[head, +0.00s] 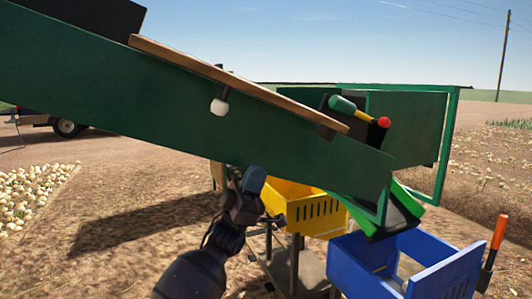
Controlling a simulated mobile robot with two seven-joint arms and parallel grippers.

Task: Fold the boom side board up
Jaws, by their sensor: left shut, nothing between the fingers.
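The green boom (200,125) slopes down from upper left to the middle right. A long tan board edge (240,84) runs along its upper side, seen nearly edge-on, so its fold angle is hard to judge. A white knob (219,106) on a dark stem hangs just below this edge, against the green side. My left gripper (254,180) is shut and empty, below and right of the knob, near the boom's lower edge and apart from the knob. My right gripper is not in view.
A green-and-yellow lever with a red ball (384,122) sits near the boom's lower end. Below are a yellow crate (290,205), a blue crate (375,262) and a green chute (405,197). An orange handle (499,232) stands at right. Onions (30,190) lie at left.

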